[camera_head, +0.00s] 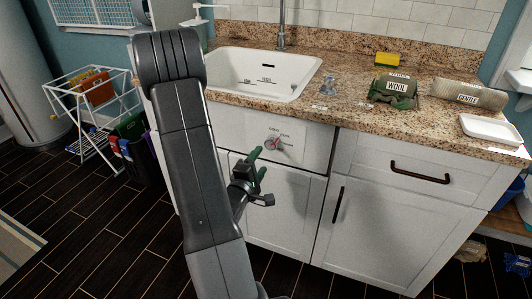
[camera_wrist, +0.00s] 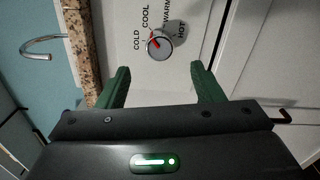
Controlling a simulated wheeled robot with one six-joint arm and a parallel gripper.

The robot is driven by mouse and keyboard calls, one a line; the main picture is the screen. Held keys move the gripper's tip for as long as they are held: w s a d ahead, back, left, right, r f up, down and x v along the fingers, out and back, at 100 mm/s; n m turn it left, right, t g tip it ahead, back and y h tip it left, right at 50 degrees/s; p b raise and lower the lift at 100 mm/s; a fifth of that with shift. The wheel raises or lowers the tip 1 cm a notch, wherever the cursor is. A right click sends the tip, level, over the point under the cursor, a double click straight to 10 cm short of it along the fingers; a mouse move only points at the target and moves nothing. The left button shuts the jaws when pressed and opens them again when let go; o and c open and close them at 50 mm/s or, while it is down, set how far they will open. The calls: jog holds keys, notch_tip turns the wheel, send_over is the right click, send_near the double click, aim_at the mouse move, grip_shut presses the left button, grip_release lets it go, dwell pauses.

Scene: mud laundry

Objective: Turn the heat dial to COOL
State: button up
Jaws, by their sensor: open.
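The heat dial (camera_wrist: 160,47) is a small round grey knob with a red pointer, on the white cabinet front below the sink. It also shows in the head view (camera_head: 273,144). COLD, COOL, WARM and HOT are printed around it in the wrist view. The red pointer points up and left, toward the COLD and COOL side; I cannot tell exactly which mark it meets. My gripper (camera_wrist: 160,70) has green fingers spread apart with nothing between them. The dial lies just beyond the fingertips, between their lines, apart from them. In the head view my gripper (camera_head: 258,162) is just below the dial.
A granite counter (camera_head: 340,112) with a white sink (camera_head: 225,80) is above the dial. A green WOOL bundle (camera_head: 395,90), a GENTLE roll (camera_head: 467,96), a yellow sponge (camera_head: 388,59) and a white tray (camera_head: 490,130) sit on it. A drawer handle (camera_head: 420,173) projects to the right.

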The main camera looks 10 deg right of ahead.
aim_at(271, 146)
jog(key=v, duration=0.4)
jog(key=shift+s+a, duration=0.15)
jog(key=shift+s, duration=0.05)
jog(key=x, duration=1.4)
jog(key=shift+s, duration=0.1)
